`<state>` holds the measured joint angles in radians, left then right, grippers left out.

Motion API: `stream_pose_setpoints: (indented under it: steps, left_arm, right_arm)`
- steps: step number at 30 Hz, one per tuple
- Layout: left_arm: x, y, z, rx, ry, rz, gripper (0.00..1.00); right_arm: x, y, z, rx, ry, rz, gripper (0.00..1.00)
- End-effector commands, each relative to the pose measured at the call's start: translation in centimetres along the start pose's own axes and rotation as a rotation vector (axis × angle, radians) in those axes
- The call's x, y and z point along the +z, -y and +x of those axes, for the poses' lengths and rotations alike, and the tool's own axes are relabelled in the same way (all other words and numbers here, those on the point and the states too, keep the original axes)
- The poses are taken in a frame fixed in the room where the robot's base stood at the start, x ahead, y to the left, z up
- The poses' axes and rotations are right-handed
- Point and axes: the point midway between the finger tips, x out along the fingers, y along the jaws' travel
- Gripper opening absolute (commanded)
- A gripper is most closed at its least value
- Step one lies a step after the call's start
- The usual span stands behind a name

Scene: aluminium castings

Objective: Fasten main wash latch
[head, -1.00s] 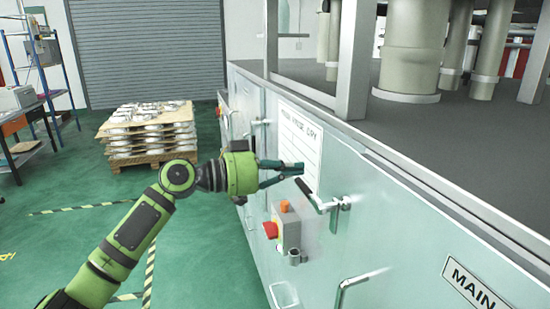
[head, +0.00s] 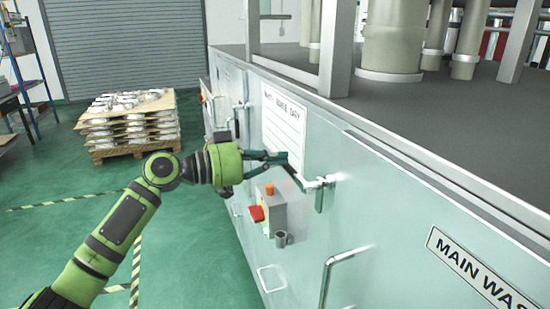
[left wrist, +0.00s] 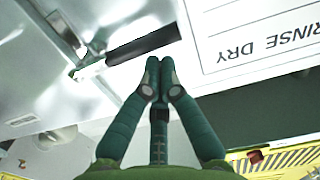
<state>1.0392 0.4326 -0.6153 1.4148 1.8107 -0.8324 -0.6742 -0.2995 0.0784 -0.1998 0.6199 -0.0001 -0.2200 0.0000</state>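A latch (head: 320,183) with a lever handle sits on the pale washer cabinet, left of the "MAIN WAS..." sign (head: 478,268). Its lever slants up and left from the pivot and ends in a dark grip. In the left wrist view the dark grip (left wrist: 145,46) lies just beyond my fingertips. My left gripper (head: 280,158) is beside the grip end; it also shows in the left wrist view (left wrist: 158,68). Its fingers are together with nothing visible between them. I cannot tell whether they touch the grip. My right gripper is not in view.
A bar handle (head: 338,265) stands out lower on the cabinet. A pallet of castings (head: 130,122) stands behind my left arm. Green floor is open at left.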

Motion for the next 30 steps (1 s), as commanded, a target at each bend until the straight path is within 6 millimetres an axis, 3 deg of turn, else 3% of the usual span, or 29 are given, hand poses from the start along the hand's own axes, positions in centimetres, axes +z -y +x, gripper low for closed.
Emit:
stream_pose_setpoints:
  steps: [17,30]
  left_arm:
    - [1.4,0.4,0.1,0.006,0.001,-0.133,0.00]
    - [4.7,0.7,0.3,0.025,0.001,-0.490,0.00]
  right_arm:
    - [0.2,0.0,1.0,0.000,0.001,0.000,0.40]
    - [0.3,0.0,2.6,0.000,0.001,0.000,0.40]
